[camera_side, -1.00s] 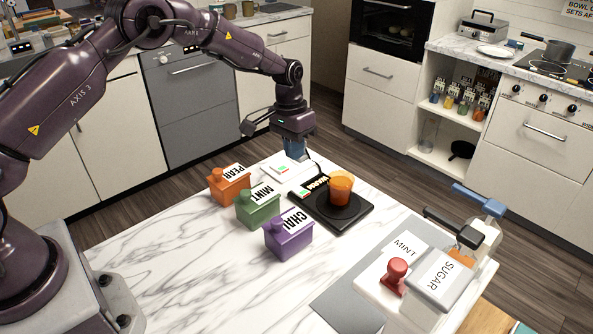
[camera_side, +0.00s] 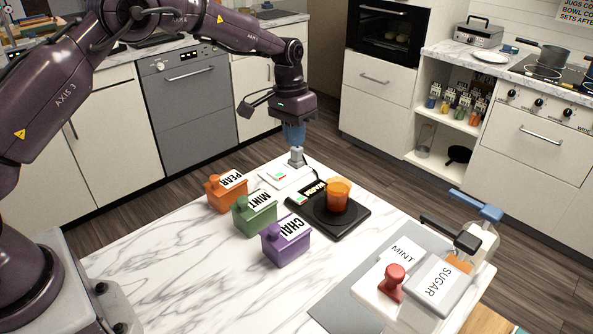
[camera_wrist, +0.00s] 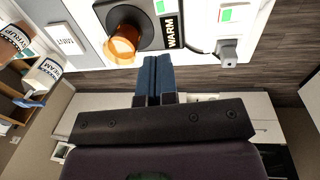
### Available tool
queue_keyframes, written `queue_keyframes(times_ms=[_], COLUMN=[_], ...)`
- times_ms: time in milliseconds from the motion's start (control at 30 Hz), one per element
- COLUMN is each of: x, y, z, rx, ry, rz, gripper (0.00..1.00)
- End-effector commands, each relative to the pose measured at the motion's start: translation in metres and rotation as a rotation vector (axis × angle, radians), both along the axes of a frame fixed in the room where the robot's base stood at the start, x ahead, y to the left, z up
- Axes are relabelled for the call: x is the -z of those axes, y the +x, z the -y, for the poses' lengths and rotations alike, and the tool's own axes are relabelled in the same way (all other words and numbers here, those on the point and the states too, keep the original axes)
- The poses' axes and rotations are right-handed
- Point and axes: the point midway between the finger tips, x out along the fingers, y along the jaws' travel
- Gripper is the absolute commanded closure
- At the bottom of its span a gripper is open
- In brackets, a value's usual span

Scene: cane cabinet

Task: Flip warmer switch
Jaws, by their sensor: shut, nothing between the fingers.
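The warmer (camera_side: 325,222) is a black slab with a round plate and a WARM label, and an orange cup (camera_side: 338,193) stands on it. Its body (camera_wrist: 150,38) and the cup (camera_wrist: 123,42) also show in the wrist view. A grey plug-like block (camera_side: 296,158) stands at the plate's far side. My gripper (camera_side: 294,142), with blue fingers, is shut and empty above that block. The fingers (camera_wrist: 157,60) are together in the wrist view.
Orange, green and purple canisters (camera_side: 287,243) stand left of the warmer. A grey mat (camera_side: 325,312) with a white tray, red stamp (camera_side: 392,282) and sugar container (camera_side: 440,288) is at the front right. The marble counter's left part is clear.

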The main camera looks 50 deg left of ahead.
Motion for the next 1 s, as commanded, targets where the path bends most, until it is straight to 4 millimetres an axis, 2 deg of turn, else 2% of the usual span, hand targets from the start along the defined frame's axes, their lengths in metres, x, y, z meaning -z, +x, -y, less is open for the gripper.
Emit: queue_keyframes(times_ms=[167,267,700,833,1000], x=[0.003,0.012,0.101,0.121,0.136], y=[0.0,0.0,-0.001,-0.001,0.0], z=[0.001,0.002,0.013,0.015,0.017], rx=[0.001,0.001,0.002,0.001,0.0], ry=[0.0,-0.001,0.0,0.0,0.0], rz=[-0.002,-0.004,-0.005,-0.003,-0.002], gripper=[1.0,1.0,1.0,1.0,1.0])
